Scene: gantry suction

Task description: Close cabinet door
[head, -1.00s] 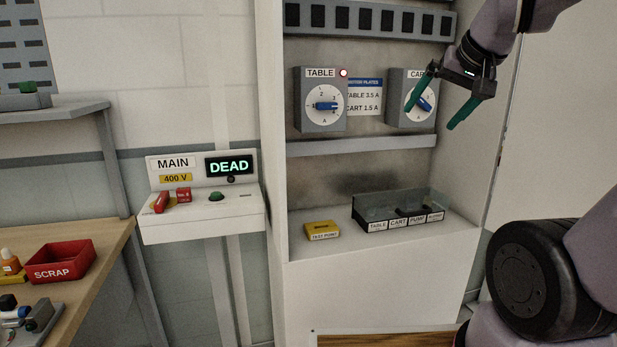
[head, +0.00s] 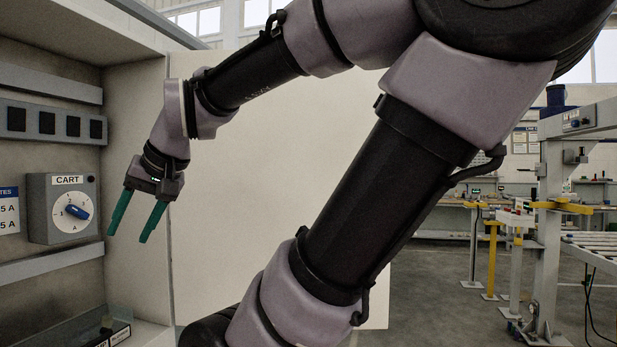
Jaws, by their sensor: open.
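The cabinet (head: 135,180) stands open at the left in the head view, and I look into its right part. Its door (head: 235,250) is the large pale panel at the middle, swung out from the cabinet's right side. My arm crosses in front of the door and hides much of it. My gripper (head: 131,222) is open and empty, with its green fingers pointing down. It appears in front of the cabinet's right inner wall, right of the CART dial. I cannot tell whether it touches anything.
The CART dial box (head: 62,207) and a row of dark switches (head: 55,122) are inside the cabinet. A labelled tray (head: 112,335) shows at its bottom. Right of the door is open grey floor (head: 440,285), with a workstation frame with yellow parts (head: 548,205) beyond.

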